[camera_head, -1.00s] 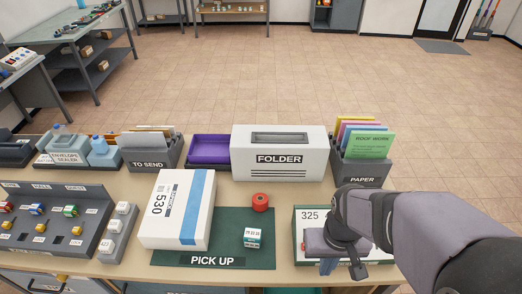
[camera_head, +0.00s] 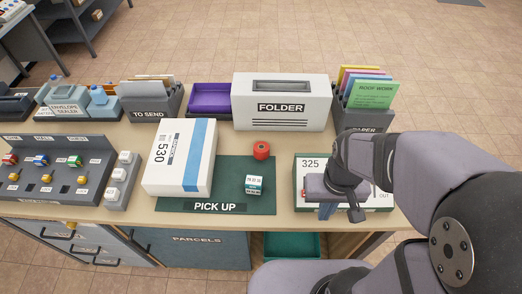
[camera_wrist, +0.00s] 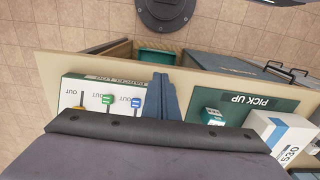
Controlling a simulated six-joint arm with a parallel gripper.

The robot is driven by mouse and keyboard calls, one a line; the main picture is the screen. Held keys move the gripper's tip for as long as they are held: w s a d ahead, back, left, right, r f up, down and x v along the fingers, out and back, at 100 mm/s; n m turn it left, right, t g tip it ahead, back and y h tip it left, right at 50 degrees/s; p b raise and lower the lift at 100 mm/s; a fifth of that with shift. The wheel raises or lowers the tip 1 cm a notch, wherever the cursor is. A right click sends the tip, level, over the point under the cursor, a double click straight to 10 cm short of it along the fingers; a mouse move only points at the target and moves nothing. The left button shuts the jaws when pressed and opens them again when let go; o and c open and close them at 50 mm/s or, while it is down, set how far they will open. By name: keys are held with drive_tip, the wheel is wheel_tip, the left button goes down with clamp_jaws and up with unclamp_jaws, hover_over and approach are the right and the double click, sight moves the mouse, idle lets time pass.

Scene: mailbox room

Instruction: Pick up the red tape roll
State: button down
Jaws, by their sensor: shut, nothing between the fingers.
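The red tape roll (camera_head: 261,150) lies at the back right of the green PICK UP mat (camera_head: 262,203), in front of the white FOLDER machine. I do not see the roll in the wrist view. My gripper (camera_head: 327,211) is right of the mat and in front of the roll, over the white 325 panel. In the wrist view my gripper (camera_wrist: 166,93) shows its blue fingers together with nothing between them.
A small white and teal box (camera_head: 254,185) sits on the mat near the roll. A large white parcel (camera_head: 172,160) covers the mat's left side. The FOLDER machine (camera_head: 281,103) and paper rack (camera_head: 358,120) stand behind. A strip of mat between the roll and small box is clear.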

drive_tip(key=c, duration=0.9)
unclamp_jaws()
